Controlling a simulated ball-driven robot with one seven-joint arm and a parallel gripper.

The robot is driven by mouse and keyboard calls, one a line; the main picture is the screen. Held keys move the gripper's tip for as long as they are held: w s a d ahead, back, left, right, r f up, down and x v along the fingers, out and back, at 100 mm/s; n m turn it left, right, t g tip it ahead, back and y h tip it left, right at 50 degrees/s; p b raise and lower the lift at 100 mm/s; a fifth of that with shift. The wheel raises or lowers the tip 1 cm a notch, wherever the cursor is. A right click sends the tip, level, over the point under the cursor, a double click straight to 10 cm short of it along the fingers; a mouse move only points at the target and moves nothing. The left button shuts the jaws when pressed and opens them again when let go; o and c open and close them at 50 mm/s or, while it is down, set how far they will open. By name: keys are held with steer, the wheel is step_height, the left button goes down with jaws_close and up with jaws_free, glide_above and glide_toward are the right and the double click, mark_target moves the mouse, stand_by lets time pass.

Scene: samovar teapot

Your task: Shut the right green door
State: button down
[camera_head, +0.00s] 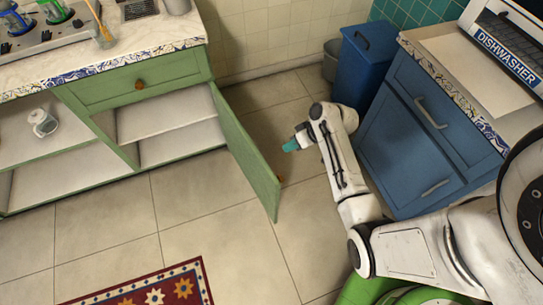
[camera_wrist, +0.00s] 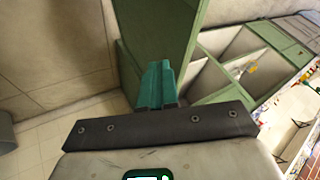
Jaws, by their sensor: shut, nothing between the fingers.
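The right green door (camera_head: 246,152) of the low cabinet stands wide open, swung out from the cabinet front over the floor. A small part of an orange knob shows at its far right face. My gripper (camera_head: 291,146) has teal fingers that are shut and empty. It is to the right of the door, on its outer side, with a gap seen between them in the head view. In the wrist view, the gripper (camera_wrist: 158,85) points at the green door (camera_wrist: 160,30), which fills the area beyond the fingertips. I cannot tell there whether they touch.
The green cabinet (camera_head: 160,82) has open shelves with a white mug (camera_head: 42,122) at left. A blue cabinet (camera_head: 420,135) and blue bin (camera_head: 364,62) stand at right, close to my arm. A red rug (camera_head: 150,290) lies in front.

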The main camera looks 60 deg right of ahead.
steer(key=w+a+f, duration=0.4)
steer(key=a, duration=0.1)
steer(key=shift+p, duration=0.35)
steer(key=shift+w+a+r, duration=0.1)
steer(key=shift+w, duration=0.05)
